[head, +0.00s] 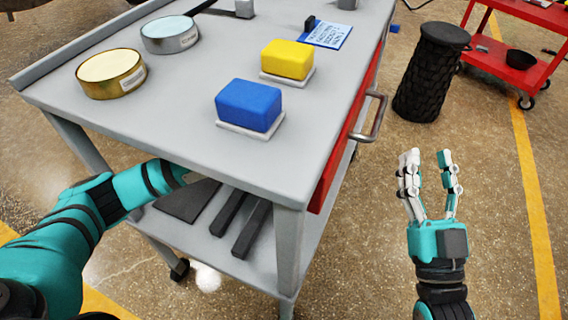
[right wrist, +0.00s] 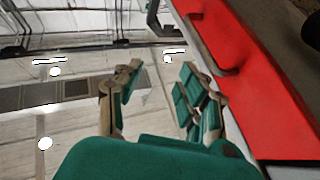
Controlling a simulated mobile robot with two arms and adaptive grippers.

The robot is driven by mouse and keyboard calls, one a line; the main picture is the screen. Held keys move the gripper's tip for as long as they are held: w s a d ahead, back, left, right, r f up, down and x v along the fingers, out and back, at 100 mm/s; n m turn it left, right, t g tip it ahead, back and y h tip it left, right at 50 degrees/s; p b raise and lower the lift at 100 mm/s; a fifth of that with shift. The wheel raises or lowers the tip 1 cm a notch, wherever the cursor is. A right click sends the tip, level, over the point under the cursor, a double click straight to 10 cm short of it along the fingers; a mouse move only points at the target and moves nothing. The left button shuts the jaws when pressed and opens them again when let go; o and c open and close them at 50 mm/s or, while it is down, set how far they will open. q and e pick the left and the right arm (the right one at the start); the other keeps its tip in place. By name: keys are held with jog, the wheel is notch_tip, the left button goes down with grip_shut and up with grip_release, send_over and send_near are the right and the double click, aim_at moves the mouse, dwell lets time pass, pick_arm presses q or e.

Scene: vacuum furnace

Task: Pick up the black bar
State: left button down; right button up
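Two black bars lie side by side on the lower shelf of the grey cart, one black bar (head: 228,213) on the left and another black bar (head: 251,229) on the right. My left arm reaches in under the table top from the left, toward the shelf. Its fingers are hidden by the top's edge, so I cannot see whether they touch anything. My right gripper (head: 427,158) is open and empty, pointing up over the floor to the right of the cart. It also shows open in the right wrist view (right wrist: 160,75).
The grey cart top (head: 170,115) holds a blue block (head: 248,105), a yellow block (head: 287,59) and two round tins. A dark flat plate (head: 187,200) lies left of the bars. A drawer handle (head: 371,118) juts out right. A cart leg (head: 289,250) stands in front.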

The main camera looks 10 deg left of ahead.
aim_at(254, 222)
pick_arm(q)
jog(key=s+p, duration=0.1)
jog(key=s, duration=0.2)
jog(key=s+a+p, duration=0.1)
jog(key=s, duration=0.2)
jog(key=shift+a+r, duration=0.1)
jog(key=shift+r, duration=0.05)
jog(key=s+p, duration=0.1)
jog(key=s, duration=0.2)
jog(key=s+a+p, duration=0.1)
jog(key=s, duration=0.3)
jog(key=shift+s+a, duration=0.35)
jog(key=shift+s, duration=0.5)
pick_arm(e)
jog(key=s+d+f+g+h, duration=0.1)
jog(key=d+f+g+h, duration=0.1)
jog(key=f+g, duration=0.4)
jog(key=s+d+f+g+h, duration=0.1)
jog(key=f+g, duration=0.5)
jog(key=f, duration=0.6)
jog(key=shift+s+d+f+m+g+h, duration=0.3)
jog(key=shift+s+d+f+h, duration=0.05)
jog(key=shift+s+h, duration=0.3)
pick_arm(q)
jog(key=shift+s, duration=0.1)
pick_arm(e)
jog(key=shift+s, duration=0.1)
